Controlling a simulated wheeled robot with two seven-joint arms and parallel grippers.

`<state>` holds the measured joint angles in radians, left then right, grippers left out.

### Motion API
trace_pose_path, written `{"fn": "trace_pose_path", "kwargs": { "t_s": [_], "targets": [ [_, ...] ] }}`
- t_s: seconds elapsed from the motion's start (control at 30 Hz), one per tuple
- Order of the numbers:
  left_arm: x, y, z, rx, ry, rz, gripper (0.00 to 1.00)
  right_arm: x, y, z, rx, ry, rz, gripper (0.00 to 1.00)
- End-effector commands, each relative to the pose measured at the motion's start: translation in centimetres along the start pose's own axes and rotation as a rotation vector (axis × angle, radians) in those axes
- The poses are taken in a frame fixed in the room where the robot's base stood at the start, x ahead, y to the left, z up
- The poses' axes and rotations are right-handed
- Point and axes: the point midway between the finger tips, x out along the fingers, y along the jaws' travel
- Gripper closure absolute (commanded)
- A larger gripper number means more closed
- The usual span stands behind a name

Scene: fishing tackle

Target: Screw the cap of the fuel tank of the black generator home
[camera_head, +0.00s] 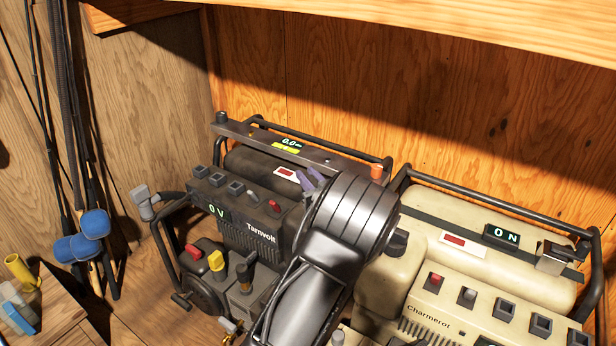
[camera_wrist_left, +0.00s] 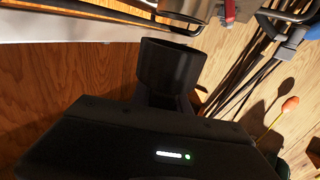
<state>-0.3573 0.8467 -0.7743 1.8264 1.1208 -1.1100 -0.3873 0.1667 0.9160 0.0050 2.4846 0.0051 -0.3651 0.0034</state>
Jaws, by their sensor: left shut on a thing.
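The black generator (camera_head: 248,232), marked Tarnvolt, stands at the centre left in the head view, its dark fuel tank (camera_head: 250,165) along the top at the back. My left gripper (camera_head: 311,181) is at the right part of this tank. Its purple finger parts show beside my large dark wrist, which hides the tank's right end. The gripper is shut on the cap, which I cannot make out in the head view. In the left wrist view a black round piece (camera_wrist_left: 170,66) stands in front of the gripper body; it looks like the cap. How it sits on the tank's neck is hidden.
A cream generator (camera_head: 425,300), marked Charmerot, stands close on the right. Black frame bars (camera_head: 340,149) surround the black generator. Rods with blue ends (camera_head: 94,224) lean at the left wall. A wooden shelf (camera_head: 400,18) crosses above, with a plywood wall behind.

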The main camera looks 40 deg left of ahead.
Motion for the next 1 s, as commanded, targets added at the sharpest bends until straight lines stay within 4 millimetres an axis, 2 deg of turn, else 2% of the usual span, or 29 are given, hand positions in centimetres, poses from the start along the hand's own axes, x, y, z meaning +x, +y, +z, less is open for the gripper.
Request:
{"fn": "trace_pose_path", "kwargs": {
  "t_s": [1.0],
  "targets": [
    [0.0,0.0,2.5,-0.001,0.0,0.0,1.0,1.6,0.6,0.1,0.0,0.0,0.0,0.64]
  ]
}}
